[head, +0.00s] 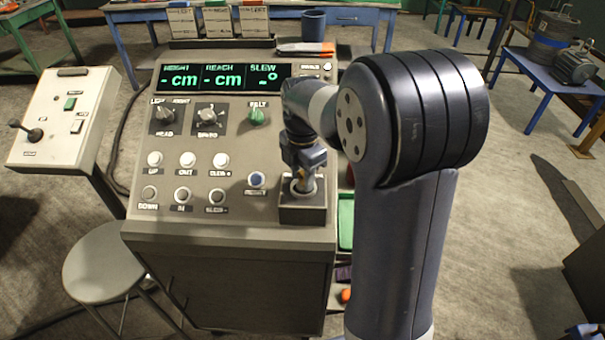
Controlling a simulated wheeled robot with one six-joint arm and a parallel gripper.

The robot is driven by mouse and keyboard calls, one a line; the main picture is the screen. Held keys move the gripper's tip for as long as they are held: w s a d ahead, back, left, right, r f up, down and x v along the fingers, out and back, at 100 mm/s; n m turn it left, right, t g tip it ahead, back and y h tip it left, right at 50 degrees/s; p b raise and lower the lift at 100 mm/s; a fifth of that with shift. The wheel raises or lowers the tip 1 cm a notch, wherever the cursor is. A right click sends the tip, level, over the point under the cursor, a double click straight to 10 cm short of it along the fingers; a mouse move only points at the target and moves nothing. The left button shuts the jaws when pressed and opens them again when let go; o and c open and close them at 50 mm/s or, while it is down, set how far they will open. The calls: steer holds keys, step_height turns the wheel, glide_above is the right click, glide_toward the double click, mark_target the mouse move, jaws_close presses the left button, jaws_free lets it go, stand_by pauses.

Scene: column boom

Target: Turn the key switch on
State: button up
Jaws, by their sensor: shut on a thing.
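The key switch (303,208) is a dark raised block with a pale round collar at the lower right of the grey control console (225,232). My gripper (304,180) points down over the collar and is shut on the key there. The jaws hide most of the key, so I cannot tell which way it is turned. The console's display (222,76) is lit with green text, showing HEIGHT, REACH and SLEW with dashes instead of numbers.
A side panel (65,115) with a joystick stands at left, above a round stool (103,262). A blue cup (313,24) stands behind the display.

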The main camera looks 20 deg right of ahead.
steer(key=m+p, duration=0.1)
steer(key=m, duration=0.2)
steer(key=shift+m, duration=0.3)
steer(key=m+p, duration=0.1)
steer(key=m, duration=0.3)
steer(key=shift+w+m, duration=0.1)
steer(key=shift+m, duration=0.2)
steer(key=m, duration=0.4)
steer(key=shift+m+p, duration=0.4)
steer(key=shift+m, duration=1.4)
steer(key=shift+w, duration=0.1)
steer(key=o, duration=1)
